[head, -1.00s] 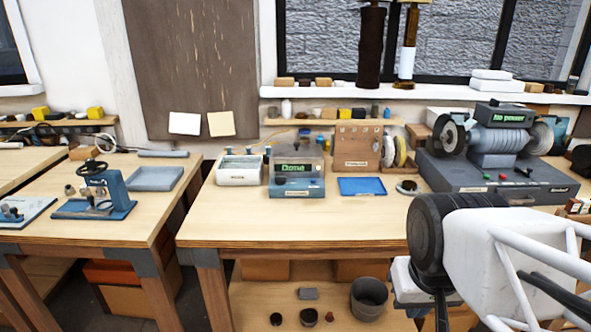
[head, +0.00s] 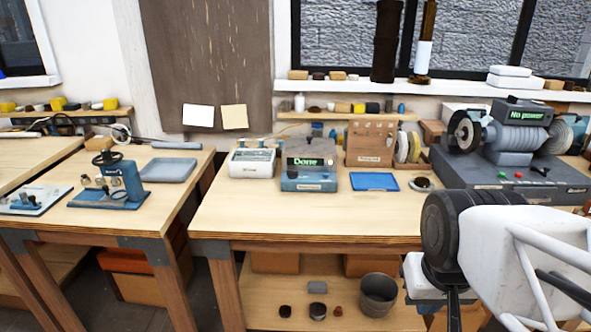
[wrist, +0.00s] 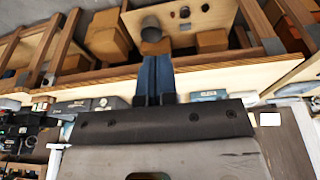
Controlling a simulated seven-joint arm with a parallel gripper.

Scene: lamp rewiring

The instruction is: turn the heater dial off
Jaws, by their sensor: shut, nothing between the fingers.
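A blue-grey unit (head: 309,180) with a lit green display reading "Done" stands on the middle bench. A low white box (head: 252,163) with small fittings on top stands just left of it. The heater dial is too small to make out, and I cannot tell which unit carries it. My gripper shows in the wrist view (wrist: 155,62), its blue fingers shut together and empty. The fingers appear in front of the bench's edge and lower shelf, apart from the units. In the head view my arm is at the right, and the fingertips cannot be made out.
A blue tray (head: 375,181) and a wooden stand (head: 370,143) are right of the unit. A grinder (head: 508,150) with a "No power" display fills the bench's right. A blue press (head: 118,182) is on the left bench. The middle bench's front strip (head: 300,215) is clear.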

